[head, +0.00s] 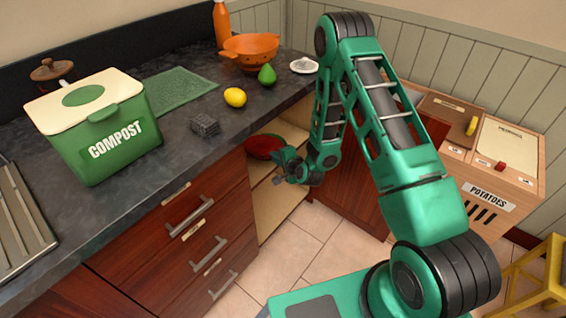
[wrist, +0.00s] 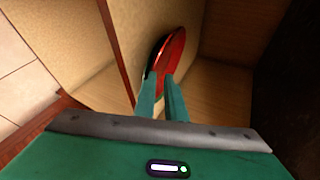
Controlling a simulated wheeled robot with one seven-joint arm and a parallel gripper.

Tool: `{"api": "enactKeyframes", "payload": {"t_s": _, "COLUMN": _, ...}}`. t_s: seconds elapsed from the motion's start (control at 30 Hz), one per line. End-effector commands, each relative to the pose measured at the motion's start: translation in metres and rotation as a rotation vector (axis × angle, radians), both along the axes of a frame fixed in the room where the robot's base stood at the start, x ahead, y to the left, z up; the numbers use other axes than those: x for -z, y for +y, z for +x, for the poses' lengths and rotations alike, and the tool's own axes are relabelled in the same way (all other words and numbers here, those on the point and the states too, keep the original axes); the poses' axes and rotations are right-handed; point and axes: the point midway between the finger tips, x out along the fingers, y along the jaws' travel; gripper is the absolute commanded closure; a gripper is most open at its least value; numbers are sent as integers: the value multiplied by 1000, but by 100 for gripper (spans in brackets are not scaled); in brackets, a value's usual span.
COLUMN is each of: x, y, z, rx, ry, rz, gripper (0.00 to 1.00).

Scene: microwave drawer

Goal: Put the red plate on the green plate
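The red plate (head: 263,146) is inside the open cabinet under the counter, its red face up. In the wrist view the red plate (wrist: 174,50) is seen nearly edge-on, with a dark, possibly green, edge on its left side. I cannot tell whether that edge is a second plate. My gripper (head: 279,167) is at the cabinet opening beside the plate's near rim. In the wrist view its green fingers (wrist: 160,76) reach the rim with a narrow gap between them. I cannot tell whether they clamp it. No separate green plate is clearly seen.
Closed drawers (head: 190,245) stand left of the opening. A potato box (head: 490,175) stands right.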

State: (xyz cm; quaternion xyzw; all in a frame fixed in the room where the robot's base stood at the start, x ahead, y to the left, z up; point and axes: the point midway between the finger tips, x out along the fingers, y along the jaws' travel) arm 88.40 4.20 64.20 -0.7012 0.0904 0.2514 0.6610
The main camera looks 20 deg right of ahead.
Motion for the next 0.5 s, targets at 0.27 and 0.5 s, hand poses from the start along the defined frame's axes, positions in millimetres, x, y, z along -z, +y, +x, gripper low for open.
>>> {"api": "enactKeyframes", "payload": {"t_s": 0.27, "x": -21, "y": -10, "z": -39, "rx": 5, "ry": 3, "rz": 1, "gripper": 90}}
{"api": "enactKeyframes", "payload": {"t_s": 0.5, "x": -32, "y": -14, "z": -58, "rx": 5, "ry": 5, "rz": 3, "gripper": 90}}
